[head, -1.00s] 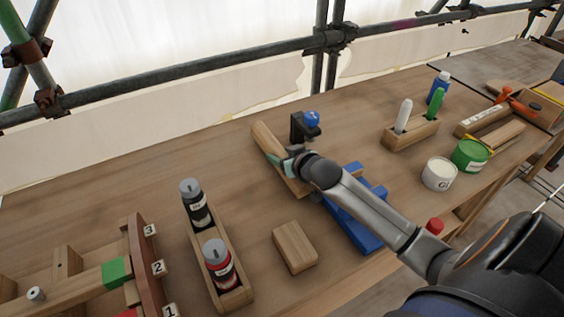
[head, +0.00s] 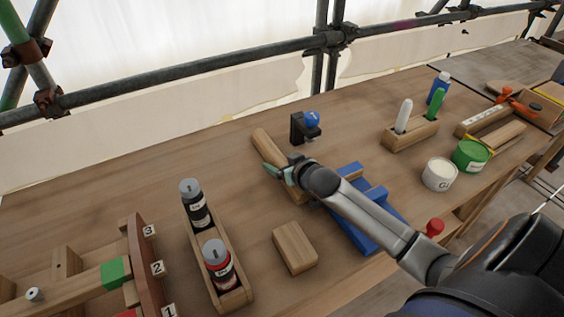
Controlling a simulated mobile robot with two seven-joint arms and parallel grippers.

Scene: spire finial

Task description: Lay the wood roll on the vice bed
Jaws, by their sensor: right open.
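The wood roll (head: 267,146) is a pale wooden cylinder lying on the bench in the middle of the head view. The blue vice (head: 363,234) lies just right of the gripper, partly hidden under my right arm. I see bare blue surfaces on it and nothing lying on its visible part. My left gripper is not in view.
A blue-topped black stand (head: 304,128) is close behind the roll. A wooden block (head: 295,247) and a bottle tray (head: 236,297) are nearer. A pen holder (head: 411,136), a white tin (head: 439,174) and a green tin (head: 470,155) stand right. The bench left of the roll is clear.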

